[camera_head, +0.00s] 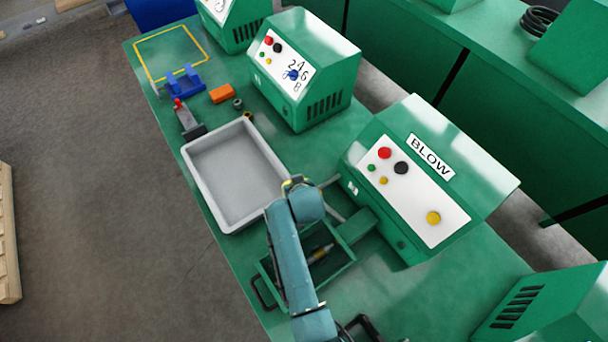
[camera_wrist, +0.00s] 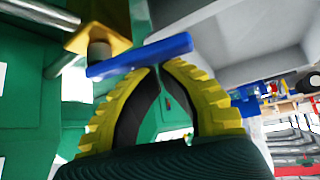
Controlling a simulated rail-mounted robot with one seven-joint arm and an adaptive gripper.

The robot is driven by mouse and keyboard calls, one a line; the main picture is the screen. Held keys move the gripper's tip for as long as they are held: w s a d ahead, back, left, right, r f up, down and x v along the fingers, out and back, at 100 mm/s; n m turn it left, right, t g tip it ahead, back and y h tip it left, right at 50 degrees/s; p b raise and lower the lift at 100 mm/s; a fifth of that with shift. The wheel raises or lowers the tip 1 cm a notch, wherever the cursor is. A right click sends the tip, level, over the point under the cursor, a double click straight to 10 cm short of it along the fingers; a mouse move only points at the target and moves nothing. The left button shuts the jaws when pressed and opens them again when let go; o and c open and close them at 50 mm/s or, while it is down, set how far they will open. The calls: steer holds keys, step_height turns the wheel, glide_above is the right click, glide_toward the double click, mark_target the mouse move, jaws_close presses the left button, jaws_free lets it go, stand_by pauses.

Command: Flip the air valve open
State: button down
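The air valve has a brass-yellow body (camera_wrist: 100,28) and a flat blue lever (camera_wrist: 140,55), both in the upper part of the wrist view. The lever reaches right from the valve's stem and crosses just ahead of my fingertips. My gripper (camera_wrist: 165,68) has ribbed yellow fingers whose tips are together. The tips are at the lever; whether they touch it I cannot tell. In the head view my gripper (camera_head: 291,182) is at the tray's right edge, left of the BLOW machine (camera_head: 425,178). My arm hides the valve there.
A grey tray (camera_head: 190,160) lies left of my gripper. A green open box (camera_head: 338,268) with a brass part inside is under my arm. The numbered green machine (camera_head: 325,85), an orange block (camera_head: 222,93) and a blue holder (camera_head: 185,82) stand farther back.

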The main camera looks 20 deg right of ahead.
steer(key=shift+s+a+f+p, duration=0.1)
steer(key=shift+s+a+p, duration=0.1)
steer(key=shift+s+p, duration=0.15)
steer(key=shift+s+f, duration=0.15)
stand_by(0.4)
steer(key=w+b, duration=0.4)
steer(key=shift+w+a+f+b, duration=0.15)
steer(key=shift+a+b, duration=0.2)
steer(key=shift+b, duration=0.05)
steer(key=d+p+v, duration=0.2)
steer(key=p+v, duration=0.1)
steer(key=v, duration=0.7)
steer(key=shift+r, duration=0.4)
steer(key=shift+d, duration=0.1)
